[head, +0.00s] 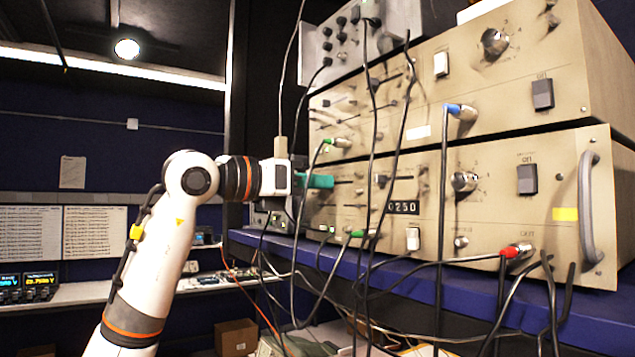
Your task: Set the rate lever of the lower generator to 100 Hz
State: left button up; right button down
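The lower generator (500,222) is a beige box on the blue shelf, with a small counter (402,208) that appears to read 0250. Short dark horizontal slider slots (345,206) lie on the left part of its panel. Which of them is the rate lever, and its marks, are too small to tell. My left gripper (318,181) has teal fingertips pointing right at the left end of this panel, close to the slots. Whether the fingertips touch a lever or stand apart cannot be told. My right gripper is not in view.
The upper generator (455,80) sits on the lower one, with a grey unit (345,40) above. Several black cables hang across both panels, near my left gripper. A metal handle (588,208) is at the right. The blue shelf (590,325) runs below.

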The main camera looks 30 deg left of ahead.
pick_arm(q)
jog(key=o, duration=0.4)
jog(key=shift+s+d+r, duration=0.1)
jog(key=shift+s+d, duration=0.25)
jog(key=shift+d, duration=0.05)
jog(key=shift+o, duration=0.2)
jog(key=b+v, duration=0.4)
jog(key=v, duration=0.8)
jog(key=shift+w+a, duration=0.1)
